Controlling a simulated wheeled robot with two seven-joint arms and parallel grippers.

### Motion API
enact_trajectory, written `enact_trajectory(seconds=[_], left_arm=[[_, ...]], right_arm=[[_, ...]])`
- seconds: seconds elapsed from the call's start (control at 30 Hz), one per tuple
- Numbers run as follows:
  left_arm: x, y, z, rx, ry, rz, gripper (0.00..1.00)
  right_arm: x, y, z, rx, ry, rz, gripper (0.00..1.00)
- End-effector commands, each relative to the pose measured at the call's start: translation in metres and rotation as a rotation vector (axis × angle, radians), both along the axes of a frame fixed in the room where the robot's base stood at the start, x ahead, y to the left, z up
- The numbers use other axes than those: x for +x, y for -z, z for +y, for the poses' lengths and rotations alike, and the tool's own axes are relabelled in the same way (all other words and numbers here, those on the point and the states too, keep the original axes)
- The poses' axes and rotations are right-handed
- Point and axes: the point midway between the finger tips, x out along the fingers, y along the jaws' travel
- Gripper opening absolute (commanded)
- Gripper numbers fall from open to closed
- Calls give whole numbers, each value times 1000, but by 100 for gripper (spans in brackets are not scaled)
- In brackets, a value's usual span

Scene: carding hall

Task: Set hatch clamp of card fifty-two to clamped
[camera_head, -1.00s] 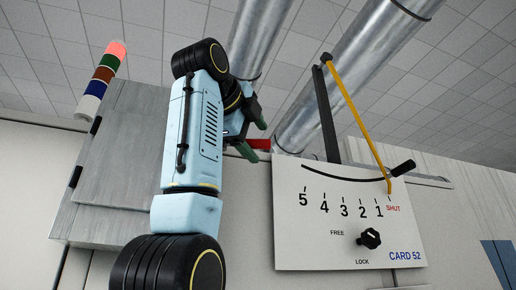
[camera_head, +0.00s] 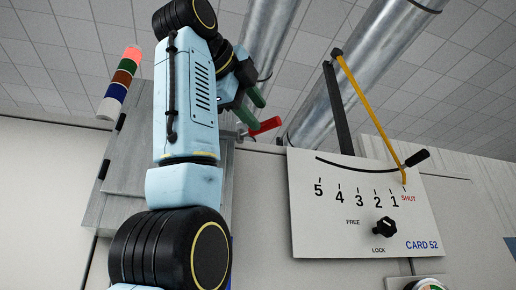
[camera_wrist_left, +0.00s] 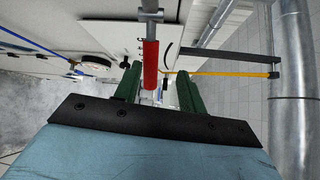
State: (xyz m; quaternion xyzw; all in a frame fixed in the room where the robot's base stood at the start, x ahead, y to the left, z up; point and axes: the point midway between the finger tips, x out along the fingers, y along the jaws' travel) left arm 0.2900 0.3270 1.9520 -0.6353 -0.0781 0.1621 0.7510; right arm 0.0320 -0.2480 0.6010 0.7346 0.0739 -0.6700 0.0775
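The hatch clamp shows as a red handle (camera_head: 265,127) on a metal fitting at the right edge of a grey metal box, beside the card 52 plate (camera_head: 330,235). In the head view the handle slants up to the right. My left gripper (camera_head: 252,104) is just above the handle, with green fingers apart. In the left wrist view the red handle (camera_wrist_left: 150,66) lies in line with the gap between the open fingers (camera_wrist_left: 157,88), nearer the left one. I cannot tell whether it touches. My right gripper is not in view.
The plate has a 5-to-1 scale, a yellow lever (camera_head: 370,108) at SHUT and a black FREE/LOCK knob (camera_head: 385,227). The grey box (camera_head: 125,180) stands behind my arm, with a coloured signal stack (camera_head: 120,84). Large metal ducts (camera_head: 375,65) run above.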

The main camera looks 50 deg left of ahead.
Motion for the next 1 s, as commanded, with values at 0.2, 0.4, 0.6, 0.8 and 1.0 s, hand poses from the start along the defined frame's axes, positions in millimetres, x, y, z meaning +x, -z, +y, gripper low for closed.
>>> enact_trajectory(seconds=[0.2, 0.4, 0.6, 0.8, 1.0], left_arm=[[-12, 7, -6, -3, 0, 6, 41], [-23, 11, -12, -5, -1, 10, 41], [-29, 12, -15, -6, -2, 13, 41], [-29, 12, -15, -6, -2, 14, 41], [-29, 12, -15, -7, -2, 13, 41]], right_arm=[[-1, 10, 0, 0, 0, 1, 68], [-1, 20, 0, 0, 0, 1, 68], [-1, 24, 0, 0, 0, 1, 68], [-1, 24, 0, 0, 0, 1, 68], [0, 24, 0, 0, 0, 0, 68]])
